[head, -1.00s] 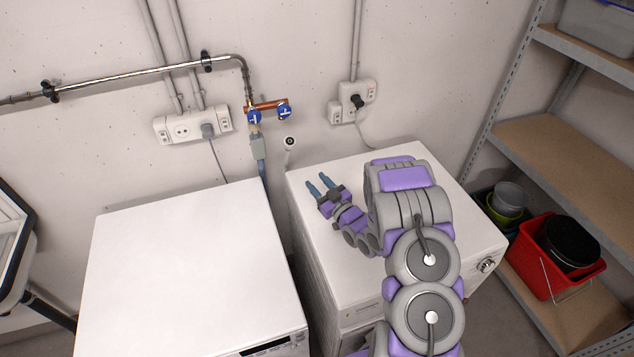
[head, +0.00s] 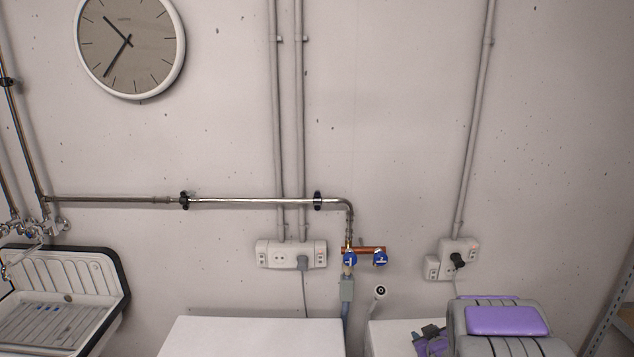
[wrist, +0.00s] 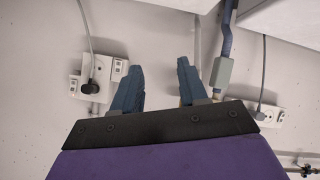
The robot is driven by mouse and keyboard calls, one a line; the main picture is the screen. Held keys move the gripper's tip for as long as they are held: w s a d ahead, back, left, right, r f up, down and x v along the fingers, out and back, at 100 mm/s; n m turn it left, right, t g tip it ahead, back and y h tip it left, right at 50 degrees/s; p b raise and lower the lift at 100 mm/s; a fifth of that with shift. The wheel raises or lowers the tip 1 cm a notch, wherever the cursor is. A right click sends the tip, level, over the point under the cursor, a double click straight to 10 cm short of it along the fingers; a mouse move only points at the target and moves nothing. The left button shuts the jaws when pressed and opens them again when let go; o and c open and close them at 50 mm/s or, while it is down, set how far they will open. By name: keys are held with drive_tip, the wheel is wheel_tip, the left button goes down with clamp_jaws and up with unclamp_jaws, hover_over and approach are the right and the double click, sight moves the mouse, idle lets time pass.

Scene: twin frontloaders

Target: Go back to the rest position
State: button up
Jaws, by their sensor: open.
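My gripper (wrist: 160,85) shows in the wrist view with its two blue-grey fingers apart and nothing between them. Behind the fingers is the concrete wall. In the head view my gripper is cut off low in the picture, with part of its dark and purple body showing above the right white machine (head: 395,335). The fingertips are not clear in the head view. My purple and grey arm stands at the bottom right of the head view.
The left white machine (head: 250,335) is at the bottom middle. Blue valves (head: 350,259) and sockets (head: 290,254) are on the wall. A sink (head: 65,300) stands left, a clock (head: 130,45) hangs above, and a shelf (head: 622,315) is at right.

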drive_tip(key=s+a+r+m+g, duration=0.1)
drive_tip(key=s+a+r+g, duration=0.3)
drive_tip(key=s, duration=1.1)
drive_tip(key=s+a+r+m+g, duration=0.1)
drive_tip(key=s+a+r+g, duration=0.4)
drive_tip(key=s, duration=1)
drive_tip(key=s+a+r+m+g, duration=0.2)
drive_tip(key=s+a+r+g, duration=0.2)
drive_tip(key=s, duration=1.2)
drive_tip(key=shift+a+r+g+y, duration=0.15)
drive_tip(key=shift+a+g+y, duration=0.15)
drive_tip(key=shift+a, duration=0.65)
